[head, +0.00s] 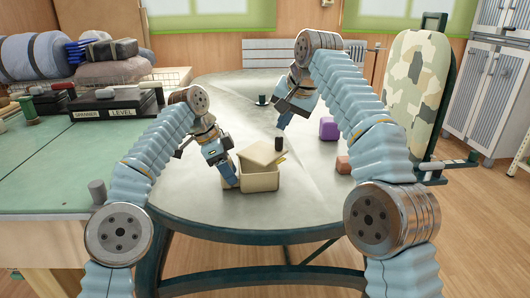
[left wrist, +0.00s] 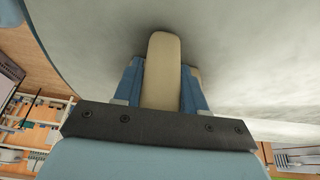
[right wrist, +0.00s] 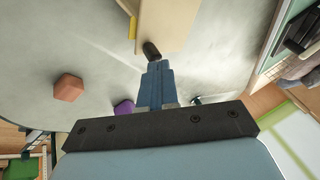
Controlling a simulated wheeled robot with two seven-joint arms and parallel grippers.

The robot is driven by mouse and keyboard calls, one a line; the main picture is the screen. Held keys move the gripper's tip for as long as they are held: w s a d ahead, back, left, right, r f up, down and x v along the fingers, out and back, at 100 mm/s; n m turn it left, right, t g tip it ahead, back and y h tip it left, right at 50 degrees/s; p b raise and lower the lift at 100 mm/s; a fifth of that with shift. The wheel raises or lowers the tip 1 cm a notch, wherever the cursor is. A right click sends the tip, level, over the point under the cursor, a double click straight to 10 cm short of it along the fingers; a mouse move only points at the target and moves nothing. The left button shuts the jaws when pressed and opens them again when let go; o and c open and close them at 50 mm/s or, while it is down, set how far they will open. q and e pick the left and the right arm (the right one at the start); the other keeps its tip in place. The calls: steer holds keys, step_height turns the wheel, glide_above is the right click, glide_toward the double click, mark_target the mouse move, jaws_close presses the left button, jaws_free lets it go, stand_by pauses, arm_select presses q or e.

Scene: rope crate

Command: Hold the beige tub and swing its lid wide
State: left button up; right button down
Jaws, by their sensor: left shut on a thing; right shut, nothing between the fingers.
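The beige tub (head: 262,183) stands on the grey round table. Its beige lid (head: 262,152) is tilted up over it, with a dark cylindrical knob (head: 278,144) at its right corner. My left gripper (head: 230,180) is shut on the tub's left side; in the left wrist view a beige part of the tub (left wrist: 163,70) sits between the fingers. My right gripper (head: 281,123) is shut and empty, above the lid. In the right wrist view its fingertips (right wrist: 154,68) appear close to the knob (right wrist: 151,50); I cannot tell whether they touch.
A purple block (head: 329,128) and a reddish-brown block (head: 343,164) lie to the right of the tub. A small dark object (head: 262,100) stands behind. A camouflage-patterned chair back (head: 415,75) is at the right. The table around the tub's front is clear.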

mark_target(281, 141)
steer(key=shift+s+f+n, duration=0.1)
steer(key=shift+f+n, duration=0.85)
steer(key=shift+f, duration=1.1)
steer(key=shift+s+f+n, duration=0.1)
steer(key=shift+f+n, duration=0.85)
steer(key=shift+f, duration=1.1)
steer(key=shift+w, duration=0.15)
steer(key=shift+w, duration=2.25)
steer(key=shift+s, duration=0.1)
steer(key=shift+r, duration=1.75)
